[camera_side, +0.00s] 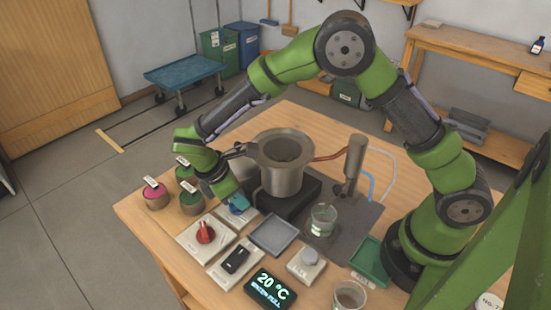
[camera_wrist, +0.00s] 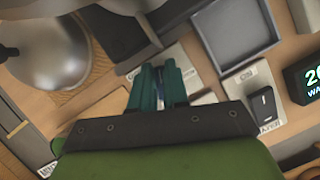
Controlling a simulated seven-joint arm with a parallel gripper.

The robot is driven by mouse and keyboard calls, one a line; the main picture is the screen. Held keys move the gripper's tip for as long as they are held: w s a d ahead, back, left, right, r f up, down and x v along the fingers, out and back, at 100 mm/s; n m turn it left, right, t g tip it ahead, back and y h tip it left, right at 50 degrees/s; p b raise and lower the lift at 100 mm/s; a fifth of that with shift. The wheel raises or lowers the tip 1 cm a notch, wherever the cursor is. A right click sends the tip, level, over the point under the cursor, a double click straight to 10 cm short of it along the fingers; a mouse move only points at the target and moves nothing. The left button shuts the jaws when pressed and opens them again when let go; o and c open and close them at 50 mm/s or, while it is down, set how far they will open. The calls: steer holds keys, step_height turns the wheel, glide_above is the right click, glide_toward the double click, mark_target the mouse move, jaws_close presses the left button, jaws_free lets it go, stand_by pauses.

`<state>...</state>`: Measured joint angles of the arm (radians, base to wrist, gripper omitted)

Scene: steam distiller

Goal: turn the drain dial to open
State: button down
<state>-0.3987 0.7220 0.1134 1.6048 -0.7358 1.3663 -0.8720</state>
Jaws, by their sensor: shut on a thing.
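My gripper (camera_side: 236,201) points down at a pale plate (camera_side: 222,213) on the table, just left of the black base of the metal pot. In the wrist view its two teal fingers (camera_wrist: 162,87) are shut on a small blue dial (camera_wrist: 164,80), which seems to be the drain dial. The fingers hide most of the dial, so I cannot read how far it is turned. The plate also shows around the fingers in the wrist view (camera_wrist: 205,100). Any label on it is not readable.
The metal pot (camera_side: 284,178) stands close to my gripper. A red dial (camera_side: 205,232), a black switch (camera_side: 235,260) and a grey tray (camera_side: 272,235) are nearby. A display (camera_side: 270,290) reads 20 °C. Coloured pots (camera_side: 156,197) stand at the left edge.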

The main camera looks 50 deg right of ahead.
steer(key=shift+m, duration=0.6)
steer(key=c, duration=1.1)
jaws_free()
steer(key=shift+r, duration=0.1)
steer(key=v, duration=1.6)
steer(key=shift+w+d+r, duration=0.1)
steer(key=shift+w+r, duration=0.3)
